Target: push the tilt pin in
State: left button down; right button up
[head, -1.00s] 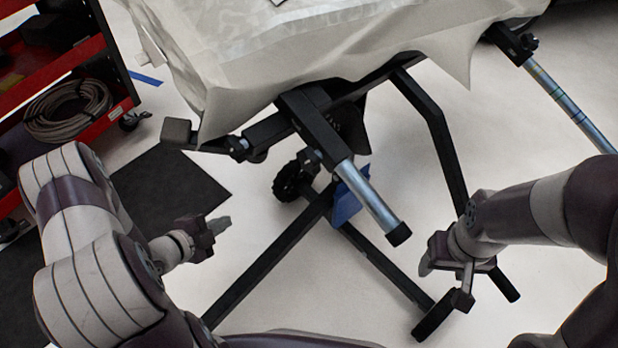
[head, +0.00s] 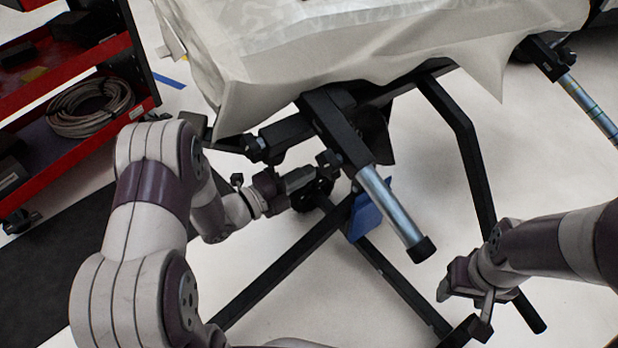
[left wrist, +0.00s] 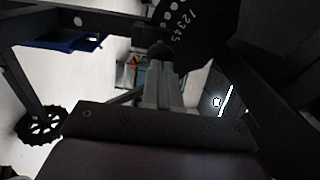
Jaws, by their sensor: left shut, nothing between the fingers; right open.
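The tilt pin's dark knob (head: 328,160) shows under the stand's black tilt bracket. In the left wrist view, a dark rounded end (left wrist: 160,52), which looks like the pin, is just beyond my fingertips. A black disc with holes and white numbers (left wrist: 190,25) stands behind it. My left gripper (head: 309,176) is shut and empty, pointing at the knob; its fingers also show in the left wrist view (left wrist: 162,82). I cannot tell whether they touch the pin. My right gripper (head: 462,308) is open and empty, low at the right, away from the pin.
A wrapped panel (head: 370,45) lies on the stand above. A silver handle tube (head: 392,208) slopes down right of my left gripper. Black stand legs (head: 280,265), a blue part (head: 370,210) and a caster (left wrist: 40,124) are close by. A red cart (head: 75,75) stands left.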

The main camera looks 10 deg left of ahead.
pick_arm(q)
jog(key=shift+x, duration=0.9)
